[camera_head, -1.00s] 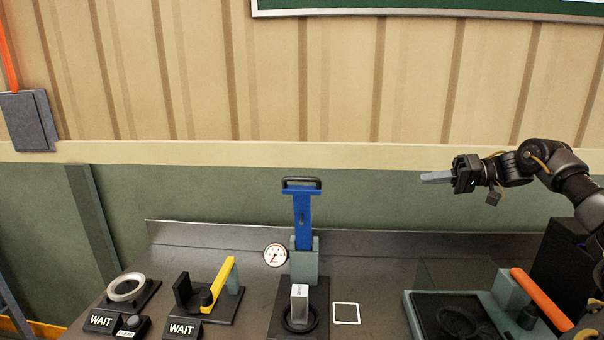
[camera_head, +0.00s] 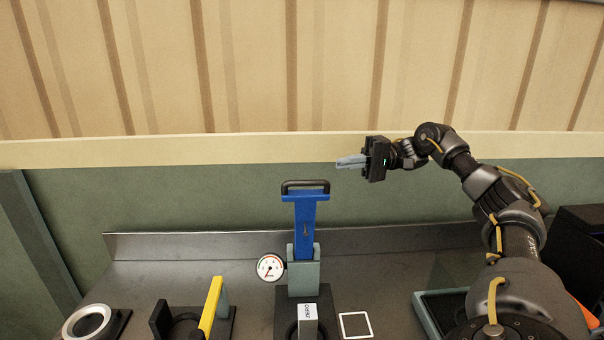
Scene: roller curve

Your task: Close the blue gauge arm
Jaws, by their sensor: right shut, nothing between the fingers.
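The blue gauge arm (camera_head: 305,226) stands upright in a grey-green bracket (camera_head: 304,278) on a dark base. A black handle (camera_head: 305,184) tops it. Below the arm, a small light block with a label (camera_head: 307,315) stands on the base, cut by the lower picture edge. My right gripper (camera_head: 340,162) is shut and empty, its fingers pointing left. In the picture it is above and to the right of the black handle, apart from it. My left gripper is not in view.
A yellow lever (camera_head: 210,305) and a grey ring (camera_head: 87,321) are at the lower left. A white square outline (camera_head: 355,325) marks the bench right of the gauge base. A grey-green fixture (camera_head: 426,313) at the right is partly behind my right arm. A low backsplash (camera_head: 170,246) runs behind.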

